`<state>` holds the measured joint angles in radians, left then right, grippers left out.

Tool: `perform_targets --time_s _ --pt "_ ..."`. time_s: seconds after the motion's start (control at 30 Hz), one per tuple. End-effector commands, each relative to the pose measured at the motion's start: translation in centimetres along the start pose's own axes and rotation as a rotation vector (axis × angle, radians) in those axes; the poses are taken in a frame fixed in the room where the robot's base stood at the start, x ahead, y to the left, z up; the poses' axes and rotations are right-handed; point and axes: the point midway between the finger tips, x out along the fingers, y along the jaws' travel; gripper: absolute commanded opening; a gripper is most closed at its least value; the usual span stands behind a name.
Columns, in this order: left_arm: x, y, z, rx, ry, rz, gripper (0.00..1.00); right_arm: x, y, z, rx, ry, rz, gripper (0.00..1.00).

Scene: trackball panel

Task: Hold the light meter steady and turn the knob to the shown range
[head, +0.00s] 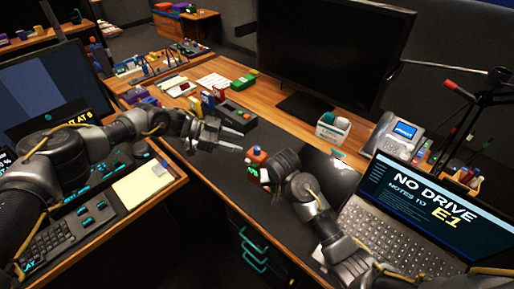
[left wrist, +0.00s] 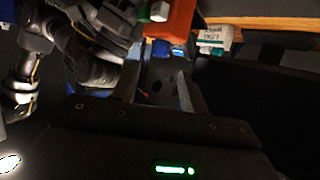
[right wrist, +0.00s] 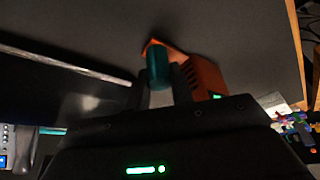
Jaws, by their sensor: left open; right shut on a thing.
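The light meter is most likely the small orange-red box (head: 256,157) with a green-lit face at the desk's front edge; it also shows in the left wrist view (left wrist: 180,18) and the right wrist view (right wrist: 204,74). My right gripper (right wrist: 160,88) is shut on a teal cylindrical part (right wrist: 158,66) against the orange body. My left gripper (head: 237,138) is open and empty, left of and above the box. In the left wrist view a small blue part (left wrist: 178,51) shows beyond its fingers; I cannot tell if it is the knob. The knob's setting is not readable.
A left screen (head: 50,105) partly reads "AT 6", the rest hidden by my left arm. A gap separates the two desks.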

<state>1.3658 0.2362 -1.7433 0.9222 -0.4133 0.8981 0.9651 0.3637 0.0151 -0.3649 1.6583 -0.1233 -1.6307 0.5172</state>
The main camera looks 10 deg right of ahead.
Motion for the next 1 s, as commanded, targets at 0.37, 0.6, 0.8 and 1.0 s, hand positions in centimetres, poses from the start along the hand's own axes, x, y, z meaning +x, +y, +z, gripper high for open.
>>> perform_targets --time_s 0.37,0.6,0.8,1.0 --pt "6.6 0.0 -0.1 0.0 0.001 0.001 0.44 0.0 0.0 0.0 0.0 0.0 0.0 0.0" --pt "7.8 0.0 -0.1 0.0 0.001 0.0 0.44 0.0 0.0 0.0 0.0 0.0 0.0 0.0" --pt "7.8 0.0 -0.1 0.0 0.001 0.0 0.44 0.0 0.0 0.0 0.0 0.0 0.0 0.0" --pt "7.8 0.0 -0.1 0.0 0.001 0.0 0.22 0.0 0.0 0.0 0.0 0.0 0.0 0.0"
